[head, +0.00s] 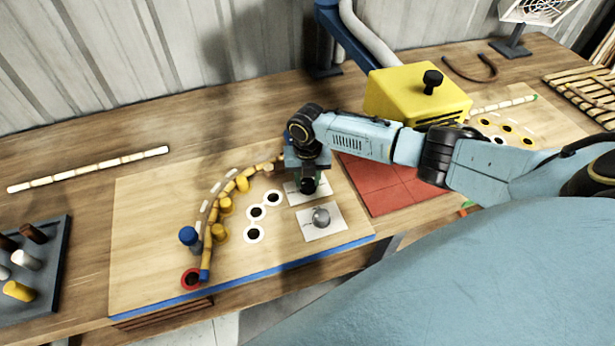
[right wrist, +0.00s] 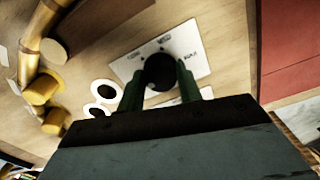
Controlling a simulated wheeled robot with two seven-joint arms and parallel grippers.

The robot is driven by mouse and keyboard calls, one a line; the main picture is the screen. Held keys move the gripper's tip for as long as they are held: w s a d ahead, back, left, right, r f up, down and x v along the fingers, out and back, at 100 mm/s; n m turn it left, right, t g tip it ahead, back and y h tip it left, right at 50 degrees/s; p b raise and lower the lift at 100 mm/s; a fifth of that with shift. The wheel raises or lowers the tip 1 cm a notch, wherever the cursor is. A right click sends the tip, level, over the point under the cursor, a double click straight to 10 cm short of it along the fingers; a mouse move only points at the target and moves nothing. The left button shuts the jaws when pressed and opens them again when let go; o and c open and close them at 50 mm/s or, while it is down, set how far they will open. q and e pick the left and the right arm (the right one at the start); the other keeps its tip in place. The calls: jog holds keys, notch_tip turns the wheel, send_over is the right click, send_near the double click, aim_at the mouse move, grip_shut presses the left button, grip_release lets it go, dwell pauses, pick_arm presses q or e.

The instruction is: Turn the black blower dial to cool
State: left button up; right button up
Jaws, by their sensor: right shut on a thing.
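My right gripper (head: 308,185) reaches down over a white label plate (head: 290,188) on the wooden board. In the right wrist view its two green fingers (right wrist: 160,88) are shut on a round black dial (right wrist: 160,70) from either side. Which marking the dial points to cannot be told. In the head view the gripper mostly hides the dial. My left gripper is not in view.
A grey knob (head: 321,216) on another white plate stands just in front. A bent rattan pole (head: 208,235) curves among yellow pegs to the left, beside black holes with white rings (head: 254,234). A yellow box (head: 415,95) with a black knob stands behind my right arm. A red mat (head: 385,190) lies right.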

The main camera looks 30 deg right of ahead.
aim_at(307, 181)
jog(key=o, duration=1)
jog(key=shift+r, duration=0.15)
notch_tip(307, 181, up, 13)
